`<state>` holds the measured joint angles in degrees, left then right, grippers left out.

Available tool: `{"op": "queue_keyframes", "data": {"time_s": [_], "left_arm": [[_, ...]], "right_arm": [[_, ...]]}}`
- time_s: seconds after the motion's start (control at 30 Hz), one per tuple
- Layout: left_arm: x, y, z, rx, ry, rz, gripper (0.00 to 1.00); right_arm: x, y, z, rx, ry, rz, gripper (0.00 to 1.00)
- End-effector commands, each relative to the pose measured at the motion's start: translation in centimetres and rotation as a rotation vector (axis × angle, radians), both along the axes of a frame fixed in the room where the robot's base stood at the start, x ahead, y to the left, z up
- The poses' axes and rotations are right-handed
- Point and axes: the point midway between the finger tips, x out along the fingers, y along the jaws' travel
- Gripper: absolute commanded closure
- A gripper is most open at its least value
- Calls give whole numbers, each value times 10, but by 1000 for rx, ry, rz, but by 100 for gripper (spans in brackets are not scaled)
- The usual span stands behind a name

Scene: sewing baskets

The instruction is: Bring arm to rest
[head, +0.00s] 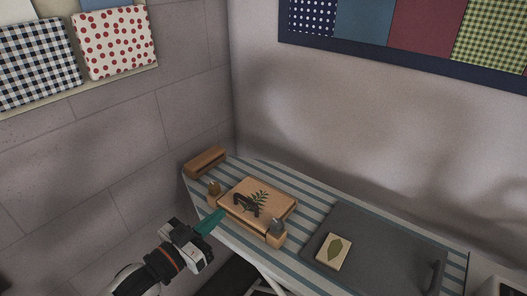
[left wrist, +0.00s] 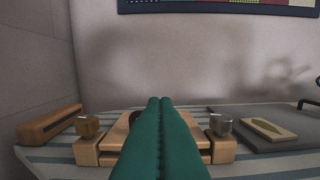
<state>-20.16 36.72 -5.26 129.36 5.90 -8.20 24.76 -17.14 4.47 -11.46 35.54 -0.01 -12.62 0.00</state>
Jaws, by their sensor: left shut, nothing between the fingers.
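My left gripper (head: 212,222) has green fingers and is at the front left edge of the striped board (head: 306,228). Its closed fingers (left wrist: 160,128) also fill the lower middle of the left wrist view, with nothing between them. They point toward a wooden box (head: 282,201) with a leaf pattern and a dark handle on its lid. In the left wrist view the fingers hide the middle of this box. My right gripper is not in view.
A wooden block (head: 205,160) lies at the board's back left. A dark grey mat or lid (head: 385,250) on the right bears a small leaf-marked box (head: 333,252). Walls close off the back and left; fabric panels (head: 116,42) hang there.

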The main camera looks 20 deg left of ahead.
Motion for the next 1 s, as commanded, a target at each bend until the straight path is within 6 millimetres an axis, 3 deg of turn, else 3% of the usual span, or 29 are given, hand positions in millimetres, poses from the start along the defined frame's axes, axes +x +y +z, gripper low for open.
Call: {"op": "queue_keyframes", "data": {"time_s": [0.17, 0.33, 0.5, 0.6, 0.8, 1.0], "left_arm": [[-2, 0, -14, 17, 61, 39, 100], [-22, 2, -65, 99, 309, 161, 100], [-68, 1, -122, 208, 644, 251, 100], [-97, -1, -143, 258, 805, 268, 100], [-148, -8, -166, 323, 1055, 262, 100], [-196, -17, -177, 368, 1268, 227, 100]], "right_arm": [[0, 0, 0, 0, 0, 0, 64], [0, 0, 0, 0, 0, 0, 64], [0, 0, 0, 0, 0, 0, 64], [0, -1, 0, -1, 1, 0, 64], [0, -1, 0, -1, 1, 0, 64], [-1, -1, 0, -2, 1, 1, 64]]}}
